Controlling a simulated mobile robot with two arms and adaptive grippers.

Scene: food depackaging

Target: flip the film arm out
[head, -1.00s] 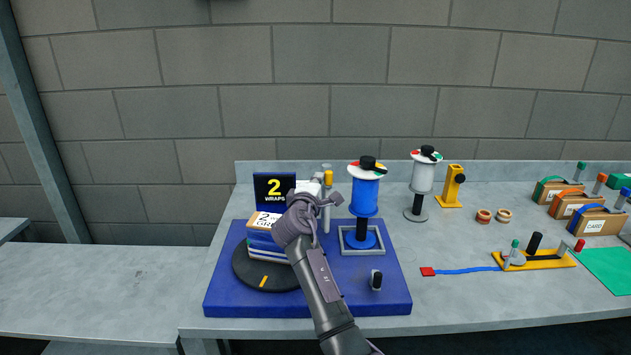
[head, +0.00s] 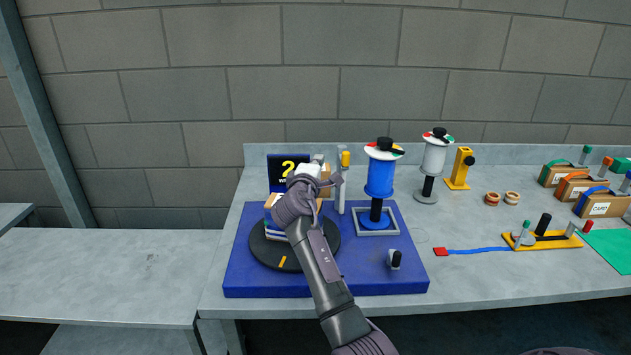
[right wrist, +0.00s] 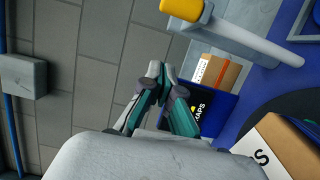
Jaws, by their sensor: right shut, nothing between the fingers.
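A pale upright bar with a yellow tip (head: 345,159), apparently the film arm, stands at the back of the blue base (head: 390,283), beside the blue film spool (head: 380,178). It also shows as a pale bar with a yellow end in the right wrist view (right wrist: 245,38). My right gripper (head: 328,181) is beside this bar, over the stacked load; its far side is partly hidden. In the right wrist view its fingers (right wrist: 161,72) are shut with nothing between them, apart from the bar. My left gripper is not in view.
A round black turntable (head: 262,251) carries the load, partly behind my arm. A white spool (head: 434,156) and yellow stand (head: 460,168) are to the right. The left table (head: 110,270) is clear.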

